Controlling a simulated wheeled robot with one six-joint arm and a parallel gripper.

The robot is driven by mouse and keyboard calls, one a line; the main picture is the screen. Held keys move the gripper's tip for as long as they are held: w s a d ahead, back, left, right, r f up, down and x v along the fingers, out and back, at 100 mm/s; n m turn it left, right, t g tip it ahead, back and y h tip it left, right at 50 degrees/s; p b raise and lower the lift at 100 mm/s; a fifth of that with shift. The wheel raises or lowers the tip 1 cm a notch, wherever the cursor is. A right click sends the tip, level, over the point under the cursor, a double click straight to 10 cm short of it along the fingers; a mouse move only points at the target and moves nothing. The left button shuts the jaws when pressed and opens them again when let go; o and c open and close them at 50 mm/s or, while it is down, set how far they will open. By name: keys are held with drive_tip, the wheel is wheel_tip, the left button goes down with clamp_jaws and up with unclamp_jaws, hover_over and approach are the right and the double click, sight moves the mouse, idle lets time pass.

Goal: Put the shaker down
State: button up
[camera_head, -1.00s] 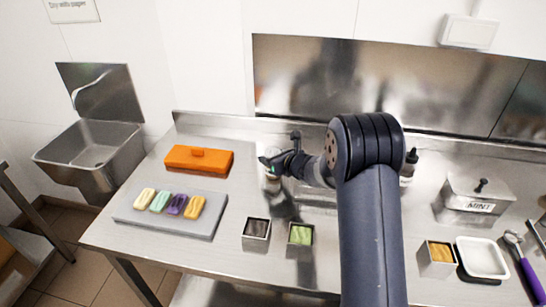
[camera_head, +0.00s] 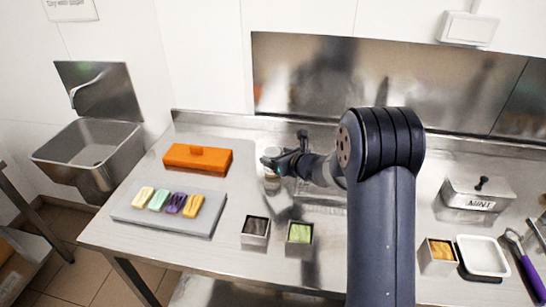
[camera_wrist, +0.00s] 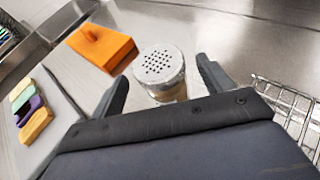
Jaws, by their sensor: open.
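The shaker (camera_wrist: 161,70) has a perforated metal top and a clear body with pale brown contents low down. It stands upright on the steel counter, and it also shows in the head view (camera_head: 271,179), partly behind my gripper. My gripper (camera_head: 274,163) is open beside the shaker. In the wrist view the two fingers of my gripper (camera_wrist: 165,88) are spread to the left and right of the shaker, with a visible gap on each side. The lower part of the shaker is hidden by my gripper's body in the wrist view.
An orange lidded box (camera_head: 197,158) and a grey tray (camera_head: 150,218) with several coloured bars lie left. Small tins of dark (camera_head: 256,230) and green (camera_head: 299,237) contents stand in front. A wire rack (camera_wrist: 290,105) is close right. A MINT container (camera_head: 474,196) stands farther right.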

drive_tip(key=b+v, duration=0.1)
drive_tip(key=v, duration=0.7)
drive_tip(key=shift+s+d+b, duration=0.15)
drive_tip(key=shift+s+b, duration=0.15)
drive_tip(key=shift+r, duration=0.15)
